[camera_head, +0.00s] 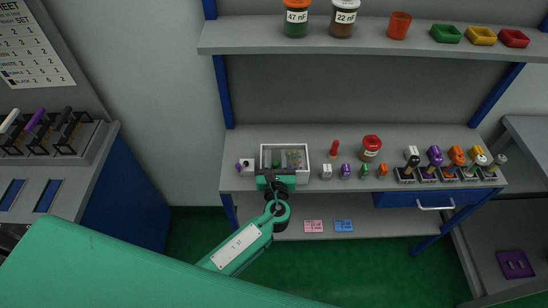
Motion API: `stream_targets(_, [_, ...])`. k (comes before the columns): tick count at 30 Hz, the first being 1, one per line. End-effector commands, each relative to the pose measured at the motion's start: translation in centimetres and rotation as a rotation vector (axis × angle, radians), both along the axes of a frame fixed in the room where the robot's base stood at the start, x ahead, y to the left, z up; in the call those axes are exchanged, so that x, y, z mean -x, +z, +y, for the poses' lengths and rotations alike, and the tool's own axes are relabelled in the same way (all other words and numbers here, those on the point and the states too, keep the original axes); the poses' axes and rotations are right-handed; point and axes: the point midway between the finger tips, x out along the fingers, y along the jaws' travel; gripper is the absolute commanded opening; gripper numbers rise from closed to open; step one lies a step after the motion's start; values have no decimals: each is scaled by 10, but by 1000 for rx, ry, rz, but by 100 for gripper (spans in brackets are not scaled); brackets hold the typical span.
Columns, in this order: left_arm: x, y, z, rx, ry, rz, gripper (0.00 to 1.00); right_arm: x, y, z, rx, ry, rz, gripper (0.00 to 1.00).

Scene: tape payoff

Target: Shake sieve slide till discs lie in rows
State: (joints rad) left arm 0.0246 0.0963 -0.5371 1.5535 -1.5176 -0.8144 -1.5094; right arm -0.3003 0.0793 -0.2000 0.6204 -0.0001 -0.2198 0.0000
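A white-rimmed grey tray (308,158), which seems to be the sieve slide, stands at the left end of the workbench. Small round shapes show inside it, mostly towards its right half; they are too small to tell whether they lie in rows. My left gripper (272,176) is at the tray's front edge, with the green arm coming from the lower left. The gripper hides part of the tray's front. I cannot tell whether its fingers are closed on the tray. My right gripper is out of view.
A white block with a purple knob (246,167) sits just left of the tray. Right of it stand small coloured pieces, a red-topped jar (371,147) and a row of black holders (428,175). A shelf (350,37) with jars and bins hangs above.

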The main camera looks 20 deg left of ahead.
Motion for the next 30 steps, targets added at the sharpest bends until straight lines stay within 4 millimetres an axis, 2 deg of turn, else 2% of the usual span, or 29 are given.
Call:
stream_targets(10, [1, 0, 0, 1, -1, 0, 41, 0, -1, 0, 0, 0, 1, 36])
stream_targets(14, [12, -2, -4, 1, -1, 1, 41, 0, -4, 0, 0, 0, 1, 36])
stream_targets(17, [29, -3, -9, 2, -3, 0, 41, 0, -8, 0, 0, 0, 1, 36])
stream_targets(24, [82, -4, -24, 2, -1, 3, 41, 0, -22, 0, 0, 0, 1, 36])
stream_targets(30, [116, -2, -34, 1, -1, 1, 41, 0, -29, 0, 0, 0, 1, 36])
